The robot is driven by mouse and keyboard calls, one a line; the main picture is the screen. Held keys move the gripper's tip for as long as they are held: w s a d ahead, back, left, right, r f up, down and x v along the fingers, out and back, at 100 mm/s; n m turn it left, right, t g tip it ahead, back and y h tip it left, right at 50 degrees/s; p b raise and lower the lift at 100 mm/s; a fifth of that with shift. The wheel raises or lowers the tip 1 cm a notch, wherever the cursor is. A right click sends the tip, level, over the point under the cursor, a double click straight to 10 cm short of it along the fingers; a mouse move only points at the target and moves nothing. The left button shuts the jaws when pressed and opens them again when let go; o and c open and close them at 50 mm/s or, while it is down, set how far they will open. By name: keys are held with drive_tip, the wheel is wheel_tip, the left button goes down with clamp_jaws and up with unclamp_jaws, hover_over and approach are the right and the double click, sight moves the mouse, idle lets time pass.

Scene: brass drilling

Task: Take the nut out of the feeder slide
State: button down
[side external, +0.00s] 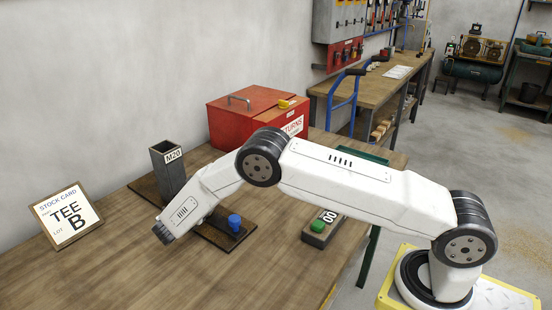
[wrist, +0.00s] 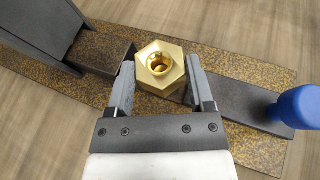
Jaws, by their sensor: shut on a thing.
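A brass hex nut (wrist: 159,67) with a round bore sits between the two fingers of my gripper (wrist: 160,84) in the wrist view. The gripper is shut on it, one finger on each side. The nut is over the dark feeder slide (wrist: 235,100); I cannot tell whether it still touches the slide. In the side view my gripper (side external: 165,237) hangs low by the feeder, and the nut is hidden there. The feeder's dark upright magazine (side external: 170,172), labelled M20, stands behind. A blue knob (side external: 235,222) is at the slide's right end, also in the wrist view (wrist: 297,107).
A stock card (side external: 66,214) reading "TEE B" stands at the left. A red returns box (side external: 258,112) with a yellow piece on its lid is behind. A block with a green button (side external: 318,227) is to the right. The front of the wooden bench (side external: 130,275) is clear.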

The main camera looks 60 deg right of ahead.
drive_tip(key=shift+w+r, duration=0.1)
drive_tip(key=shift+r, duration=0.8)
drive_tip(key=s+r, duration=1)
drive_tip(key=s, duration=0.4)
drive_tip(key=shift+d+r, duration=0.15)
drive_tip(key=shift+r, duration=0.15)
drive_tip(key=shift+d, duration=0.1)
